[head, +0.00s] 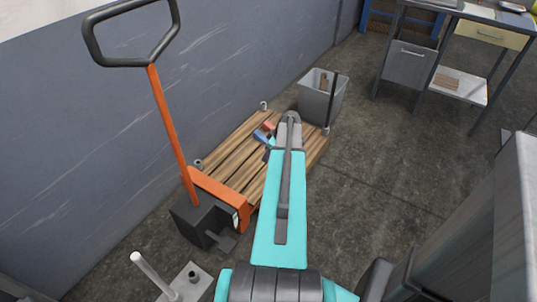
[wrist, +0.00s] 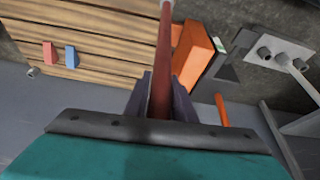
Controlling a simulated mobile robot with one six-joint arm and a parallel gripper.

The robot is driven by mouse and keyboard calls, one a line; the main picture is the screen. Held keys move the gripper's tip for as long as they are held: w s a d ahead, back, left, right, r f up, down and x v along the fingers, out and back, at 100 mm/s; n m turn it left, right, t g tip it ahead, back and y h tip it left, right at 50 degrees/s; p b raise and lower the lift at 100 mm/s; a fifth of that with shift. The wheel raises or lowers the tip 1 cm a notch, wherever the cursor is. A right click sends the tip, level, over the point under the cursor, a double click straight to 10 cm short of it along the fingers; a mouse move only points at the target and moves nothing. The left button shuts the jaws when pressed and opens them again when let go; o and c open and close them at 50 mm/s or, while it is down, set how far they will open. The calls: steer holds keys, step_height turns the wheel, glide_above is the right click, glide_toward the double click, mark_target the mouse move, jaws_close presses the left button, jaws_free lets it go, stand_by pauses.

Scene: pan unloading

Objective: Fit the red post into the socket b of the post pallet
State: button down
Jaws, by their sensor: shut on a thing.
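In the wrist view my gripper (wrist: 160,96) is shut on the red post (wrist: 162,50), which runs from between the fingers to the top edge of the picture. A dark post (head: 331,98) stands upright at the far right corner. I see no letters marking socket b.
A red block (wrist: 48,52) and a blue block (wrist: 71,57) are on the deck. An orange pallet jack (head: 172,125) stands at its near end. A grey bin (head: 312,95) is behind. A grey rack (head: 203,290) holds a pale post (head: 152,274).

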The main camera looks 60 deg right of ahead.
steer(key=shift+f, duration=0.4)
stand_by(0.4)
steer(key=c, duration=1.4)
jaws_free()
steer(key=v, duration=1.3)
steer(key=shift+r+b, duration=0.3)
steer(key=shift+r, duration=0.1)
steer(key=shift+s, duration=0.1)
